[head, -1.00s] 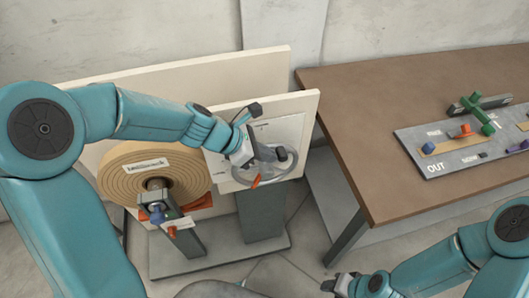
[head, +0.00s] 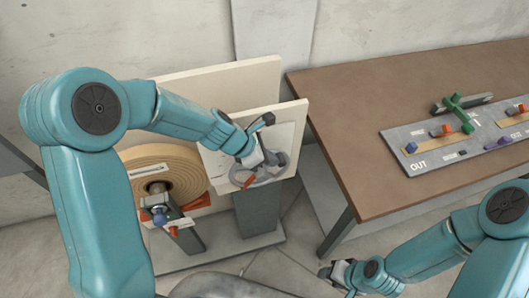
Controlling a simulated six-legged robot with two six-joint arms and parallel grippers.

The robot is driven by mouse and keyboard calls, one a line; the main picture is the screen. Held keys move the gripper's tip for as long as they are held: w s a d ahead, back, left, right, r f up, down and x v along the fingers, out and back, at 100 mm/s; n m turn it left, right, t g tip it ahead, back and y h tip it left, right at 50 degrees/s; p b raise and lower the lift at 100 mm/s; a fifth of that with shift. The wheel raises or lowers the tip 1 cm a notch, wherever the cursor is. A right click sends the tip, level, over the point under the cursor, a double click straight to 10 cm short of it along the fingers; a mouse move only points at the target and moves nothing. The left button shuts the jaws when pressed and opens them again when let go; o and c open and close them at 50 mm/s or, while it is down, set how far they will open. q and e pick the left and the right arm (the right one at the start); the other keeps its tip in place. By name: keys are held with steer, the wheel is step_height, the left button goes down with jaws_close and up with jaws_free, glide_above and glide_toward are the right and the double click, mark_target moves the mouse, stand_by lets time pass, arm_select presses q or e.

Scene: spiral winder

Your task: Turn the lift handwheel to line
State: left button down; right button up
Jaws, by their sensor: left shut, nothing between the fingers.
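The lift handwheel (head: 268,181) is a grey ring on the pale upright panel (head: 225,160), left of the table. A small orange-red piece (head: 250,181) shows at its lower left edge. My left gripper (head: 262,158) is shut and empty, in front of the upper part of the wheel. It hides part of the wheel's middle, and I cannot tell whether it touches the wheel. Any line mark is too small to make out. My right gripper (head: 329,275) is low, in front of the table, away from the wheel; its finger gap is unclear.
A tan tape roll (head: 180,165) on a spindle stands left of the panel. A brown table (head: 360,130) at the right bears a grey board (head: 410,145) with coloured levers and the word OUT. The floor between stand and table is clear.

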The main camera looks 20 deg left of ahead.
mark_target(283, 159)
arm_select(q)
steer(key=w+d, duration=0.1)
steer(key=d+f, duration=0.1)
steer(key=d, duration=0.1)
steer(key=shift+w+f, duration=0.1)
steer(key=shift+w, duration=0.3)
steer(key=shift+w+d+f, duration=0.55)
steer(key=shift+d+f, duration=0.1)
steer(key=shift+d, duration=0.05)
